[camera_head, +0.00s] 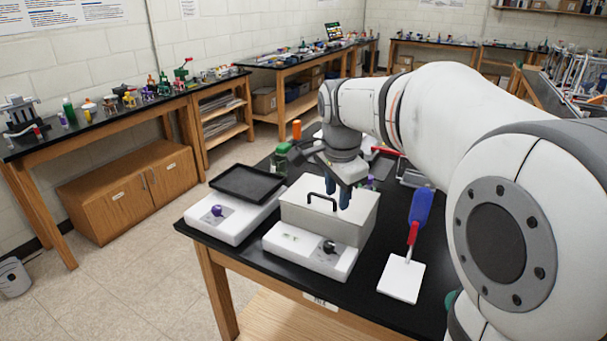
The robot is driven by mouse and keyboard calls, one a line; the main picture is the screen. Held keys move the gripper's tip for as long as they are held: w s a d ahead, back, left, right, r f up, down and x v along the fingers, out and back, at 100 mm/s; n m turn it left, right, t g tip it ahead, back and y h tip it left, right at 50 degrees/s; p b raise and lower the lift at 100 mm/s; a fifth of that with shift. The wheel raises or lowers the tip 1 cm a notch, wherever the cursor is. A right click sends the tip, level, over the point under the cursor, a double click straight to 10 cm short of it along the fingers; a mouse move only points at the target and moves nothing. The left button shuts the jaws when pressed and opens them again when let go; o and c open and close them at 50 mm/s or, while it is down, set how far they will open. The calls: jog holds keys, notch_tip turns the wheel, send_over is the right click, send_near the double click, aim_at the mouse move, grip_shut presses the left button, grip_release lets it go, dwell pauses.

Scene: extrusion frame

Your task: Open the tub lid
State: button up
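The tub (352,231) is a pale grey-white box on a white base unit with a dark knob on its front. Its flat lid (298,191) lies closed on top and has a black arched handle (321,199). My gripper (338,193) points down over the right part of the lid, with its blue fingers close to the right end of the handle. The two fingertips show apart, with nothing seen between them. I cannot tell whether they touch the handle. My wrist hides the area behind the tub.
Left of the tub stands a white unit (222,227) with a black tray (247,183) on top and a purple knob. A blue-and-red-handled spatula (402,279) lies to the right on the black table. A green bottle (283,157) stands behind. My arm fills the right side.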

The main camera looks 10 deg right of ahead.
aim_at(320, 197)
jog(key=w+a+f+m+b, duration=0.1)
jog(key=w+f+m, duration=0.1)
jog(key=w+m, duration=0.5)
jog(key=w+f+m+b, duration=0.15)
jog(key=w+m, duration=0.25)
jog(key=w, duration=0.5)
jog(key=shift+m+g+h, duration=0.3)
jog(key=shift+m+g, duration=0.1)
jog(key=f, duration=0.2)
jog(key=w+f+p, duration=0.1)
jog(key=f, duration=0.4)
jog(key=shift+w+d+f+p, duration=0.3)
jog(key=shift+d+f, duration=0.05)
jog(key=shift+f, duration=0.05)
jog(key=shift+c, duration=0.2)
grip_shut()
jog(key=shift+d, duration=0.1)
